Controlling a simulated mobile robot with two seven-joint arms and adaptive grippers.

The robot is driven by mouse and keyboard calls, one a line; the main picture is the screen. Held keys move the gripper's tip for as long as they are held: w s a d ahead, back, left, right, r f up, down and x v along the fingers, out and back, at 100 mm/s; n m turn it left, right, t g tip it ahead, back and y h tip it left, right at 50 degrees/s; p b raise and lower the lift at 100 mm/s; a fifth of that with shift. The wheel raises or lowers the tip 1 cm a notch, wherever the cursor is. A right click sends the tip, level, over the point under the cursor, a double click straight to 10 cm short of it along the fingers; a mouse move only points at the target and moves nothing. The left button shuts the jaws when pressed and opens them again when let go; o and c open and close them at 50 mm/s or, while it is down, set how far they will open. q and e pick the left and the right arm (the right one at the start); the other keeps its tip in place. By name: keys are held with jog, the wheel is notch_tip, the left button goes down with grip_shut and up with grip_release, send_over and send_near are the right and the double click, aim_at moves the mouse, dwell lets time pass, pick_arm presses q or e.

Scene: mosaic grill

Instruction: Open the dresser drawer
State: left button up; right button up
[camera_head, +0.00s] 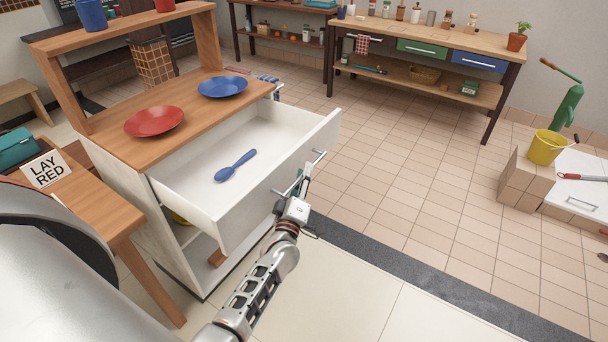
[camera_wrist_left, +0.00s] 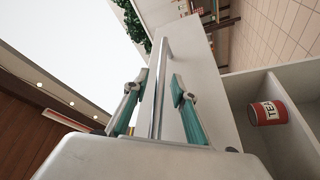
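The white dresser drawer (camera_head: 272,132) is pulled well out of the wooden-topped dresser (camera_head: 180,140). A blue spoon (camera_head: 236,165) lies inside it. The drawer's thin metal bar handle (camera_head: 320,158) is on its front face. My left gripper (camera_head: 303,183) is at the handle, in front of the drawer face. In the left wrist view the handle bar (camera_wrist_left: 159,90) runs between the two teal fingers of the gripper (camera_wrist_left: 157,100). The fingers stand apart with gaps on both sides of the bar. My right gripper is not in view.
A red plate (camera_head: 154,121) and a blue plate (camera_head: 223,86) sit on the dresser top. A red tea tin (camera_wrist_left: 268,113) stands in an open shelf below the drawer. A wooden side table (camera_head: 110,212) is at left. Tiled floor right of the drawer is clear.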

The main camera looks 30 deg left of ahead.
pick_arm(q)
jog(key=v, duration=1.1)
jog(key=shift+s, duration=0.35)
jog(key=shift+d+f, duration=0.1)
jog(key=shift+d, duration=0.05)
jog(key=s+d+f+m+g+h, duration=0.4)
jog(key=s+d+f+m, duration=0.1)
jog(key=s+f+m, duration=0.3)
jog(key=s+d+f+m+g+h, duration=0.3)
jog(key=s+d+f+m+g, duration=0.2)
jog(key=s+m, duration=0.6)
notch_tip(320, 180, down, 3)
jog(key=shift+s+d+r+h, duration=0.1)
jog(key=shift+s+d+h, duration=0.45)
jog(key=shift+s, duration=0.6)
